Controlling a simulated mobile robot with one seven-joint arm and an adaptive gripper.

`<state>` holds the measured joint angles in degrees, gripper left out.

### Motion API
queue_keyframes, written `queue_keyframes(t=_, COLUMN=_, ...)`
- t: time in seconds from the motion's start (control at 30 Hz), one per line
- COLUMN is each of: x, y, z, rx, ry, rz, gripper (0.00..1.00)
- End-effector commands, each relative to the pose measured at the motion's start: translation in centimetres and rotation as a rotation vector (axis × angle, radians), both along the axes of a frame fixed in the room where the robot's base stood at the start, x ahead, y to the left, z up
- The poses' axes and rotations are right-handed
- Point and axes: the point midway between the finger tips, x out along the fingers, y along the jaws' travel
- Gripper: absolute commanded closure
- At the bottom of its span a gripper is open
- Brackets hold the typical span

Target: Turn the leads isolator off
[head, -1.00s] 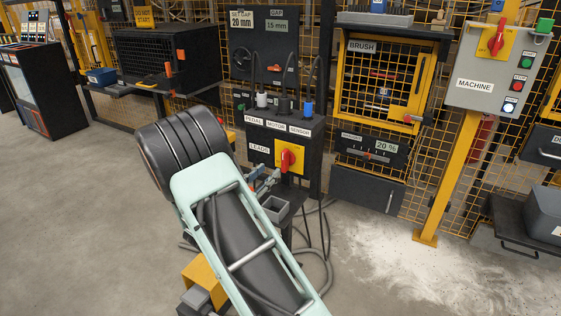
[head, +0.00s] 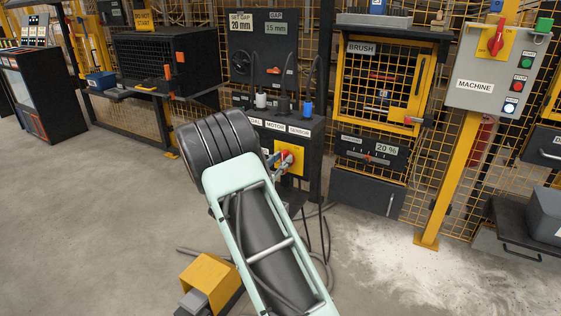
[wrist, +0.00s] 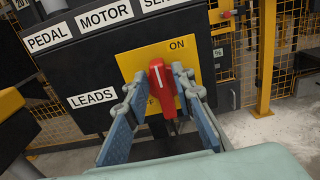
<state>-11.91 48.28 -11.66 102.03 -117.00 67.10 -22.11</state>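The leads isolator is a red handle (wrist: 160,88) on a yellow plate (wrist: 199,58), on a dark box beside the LEADS label (wrist: 92,98). The handle stands roughly upright, its top near the ON mark. Another mark at lower left is mostly hidden by my finger. In the wrist view my gripper (wrist: 160,92) is open, one blue-padded finger on each side of the handle. The fingertips are close to it; I cannot tell if they touch. In the head view the handle (head: 286,158) is partly covered by my gripper (head: 279,161).
PEDAL, MOTOR and SENSOR plugs (head: 283,106) stand on top of the box. Cables (head: 325,240) hang below it. The brush cabinet (head: 385,85) is to the right. A MACHINE panel (head: 490,70) has a similar red switch. The floor at left is clear.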

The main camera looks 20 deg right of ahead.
Motion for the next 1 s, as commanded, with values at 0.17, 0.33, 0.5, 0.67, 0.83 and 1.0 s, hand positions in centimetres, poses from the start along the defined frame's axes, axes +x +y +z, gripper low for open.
queue_keyframes(t=0.17, x=-0.01, y=0.02, z=0.00, rx=0.000, ry=0.000, rz=0.000, gripper=0.99)
queue_keyframes(t=0.33, x=-0.02, y=0.02, z=0.01, rx=0.000, ry=0.000, rz=0.000, gripper=1.00)
queue_keyframes(t=0.5, x=0.01, y=0.05, z=0.10, rx=-0.012, ry=0.015, rz=0.000, gripper=1.00)
queue_keyframes(t=0.67, x=0.14, y=0.23, z=0.28, rx=-0.047, ry=0.062, rz=0.001, gripper=1.00)
queue_keyframes(t=0.83, x=0.33, y=0.39, z=0.42, rx=-0.121, ry=0.155, rz=0.002, gripper=1.00)
queue_keyframes(t=1.0, x=0.56, y=0.60, z=0.40, rx=-0.215, ry=0.275, rz=0.003, gripper=1.00)
